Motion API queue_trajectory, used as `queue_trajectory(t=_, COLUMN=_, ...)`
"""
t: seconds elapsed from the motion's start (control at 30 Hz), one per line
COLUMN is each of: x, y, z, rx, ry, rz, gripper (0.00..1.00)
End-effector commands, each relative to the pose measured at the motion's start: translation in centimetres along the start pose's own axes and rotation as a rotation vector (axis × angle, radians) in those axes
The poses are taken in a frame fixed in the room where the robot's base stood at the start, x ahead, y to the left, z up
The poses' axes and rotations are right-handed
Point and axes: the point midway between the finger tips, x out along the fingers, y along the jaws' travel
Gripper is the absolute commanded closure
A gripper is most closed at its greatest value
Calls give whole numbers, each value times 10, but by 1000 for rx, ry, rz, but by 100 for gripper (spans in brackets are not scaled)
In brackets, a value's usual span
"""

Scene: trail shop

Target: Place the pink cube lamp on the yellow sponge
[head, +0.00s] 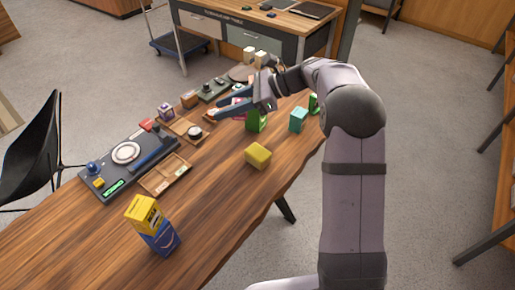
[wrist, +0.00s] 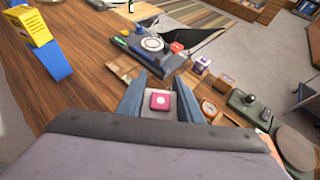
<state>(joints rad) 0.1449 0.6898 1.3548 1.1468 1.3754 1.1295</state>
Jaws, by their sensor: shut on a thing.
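The pink cube lamp (wrist: 160,102) shows in the wrist view between the two fingers of my gripper (wrist: 160,95), which is shut on it. In the head view my gripper (head: 226,103) is over the far part of the wooden table, and only a bit of the pink lamp (head: 240,101) shows between the fingers. The yellow sponge (head: 258,155) lies on the table nearer the camera and a little right of the gripper, with its top bare. The sponge does not show in the wrist view.
A green box (head: 257,121) and a teal box (head: 298,119) stand behind the sponge. Wooden trays (head: 166,174) and a dark board with a dial (head: 125,153) lie to the left. A yellow and blue carton (head: 152,224) stands at the front. Bare table surrounds the sponge.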

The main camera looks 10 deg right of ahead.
Motion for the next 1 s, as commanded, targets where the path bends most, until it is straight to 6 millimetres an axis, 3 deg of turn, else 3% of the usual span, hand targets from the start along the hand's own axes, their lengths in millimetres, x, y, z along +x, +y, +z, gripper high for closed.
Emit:
queue_trajectory(t=0.1, x=-29, y=-4, z=-11, rx=25, ry=3, rz=-32, gripper=91)
queue_trajectory(t=0.27, x=-51, y=3, z=-22, rx=39, ry=6, rz=-32, gripper=91)
queue_trajectory(t=0.6, x=-45, y=44, z=-27, rx=-32, ry=-11, rz=113, gripper=91)
queue_trajectory(t=0.83, x=-44, y=46, z=-28, rx=-57, ry=-19, rz=121, gripper=91)
queue_trajectory(t=1.0, x=-35, y=47, z=-46, rx=-54, ry=-19, rz=122, gripper=91)
